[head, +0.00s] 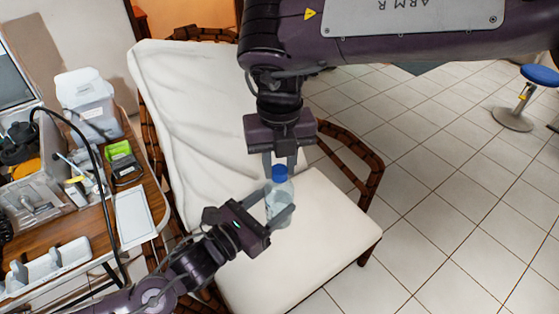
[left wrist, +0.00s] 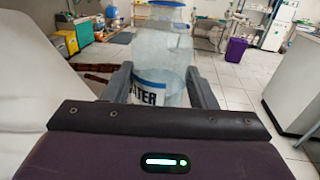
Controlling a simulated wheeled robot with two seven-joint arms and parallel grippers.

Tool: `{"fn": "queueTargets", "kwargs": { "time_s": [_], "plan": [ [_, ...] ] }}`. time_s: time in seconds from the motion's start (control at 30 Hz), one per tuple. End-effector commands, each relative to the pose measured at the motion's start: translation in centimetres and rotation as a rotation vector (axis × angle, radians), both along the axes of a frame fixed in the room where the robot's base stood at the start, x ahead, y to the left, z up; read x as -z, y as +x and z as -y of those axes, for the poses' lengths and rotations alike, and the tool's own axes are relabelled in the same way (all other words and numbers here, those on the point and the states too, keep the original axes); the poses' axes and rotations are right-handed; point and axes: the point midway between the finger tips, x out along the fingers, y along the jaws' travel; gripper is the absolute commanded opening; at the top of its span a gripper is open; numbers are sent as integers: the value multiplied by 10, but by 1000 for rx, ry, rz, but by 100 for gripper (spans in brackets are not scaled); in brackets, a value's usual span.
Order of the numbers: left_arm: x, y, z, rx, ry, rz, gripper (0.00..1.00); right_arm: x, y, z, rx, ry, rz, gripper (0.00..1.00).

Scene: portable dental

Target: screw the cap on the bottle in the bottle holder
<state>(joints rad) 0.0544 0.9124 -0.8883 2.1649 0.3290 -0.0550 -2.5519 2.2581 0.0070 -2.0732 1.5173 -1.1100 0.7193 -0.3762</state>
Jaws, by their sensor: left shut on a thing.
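The clear bottle (head: 279,205) stands upright in the air over the white chair seat, not in a holder. My left gripper (head: 274,209) is shut around its body from the lower left. The left wrist view shows the bottle (left wrist: 163,60) between the two fingers, with a label reading "ATER". The blue cap (head: 279,173) sits on top of the bottle; I cannot tell how tight it is. In the left wrist view the cap (left wrist: 167,3) is cut off by the top edge. My right gripper (head: 280,163) points down just above the cap, its fingers apart with a gap between them.
A white-covered chair (head: 325,215) with wooden arms lies under both grippers. At left, a wooden table (head: 150,190) holds a white tray-like holder (head: 48,268), a clear container (head: 90,95) and a flat white panel (head: 133,217).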

Motion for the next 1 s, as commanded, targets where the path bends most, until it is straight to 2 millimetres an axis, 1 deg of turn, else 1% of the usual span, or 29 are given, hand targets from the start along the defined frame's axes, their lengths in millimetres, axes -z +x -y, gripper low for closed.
{"fn": "queueTargets", "kwargs": {
  "time_s": [0.03,0.13,0.33,0.37,0.53,0.57,0.83,0.93,1.0],
  "plan": [
    [-1,0,0,-1,-2,2,0,0,0,0,1,-1,0,12],
    [-1,0,0,-1,-2,2,0,0,0,0,1,-1,0,0],
    [-1,0,0,-1,-2,2,0,0,0,1,10,-1,0,0],
    [-1,0,0,-1,-2,2,0,0,0,1,10,-1,0,28],
    [-1,0,0,-1,-2,2,0,0,0,1,9,-1,1,50],
    [-1,0,0,-1,-1,2,0,0,0,1,9,-1,1,52],
    [-1,0,0,-1,-2,2,0,-1,0,0,9,-1,1,52],
    [-1,0,0,0,-2,2,0,-9,1,0,9,0,2,52],
    [-1,0,0,0,-2,2,0,-19,1,0,9,0,4,52]
  ]
}}
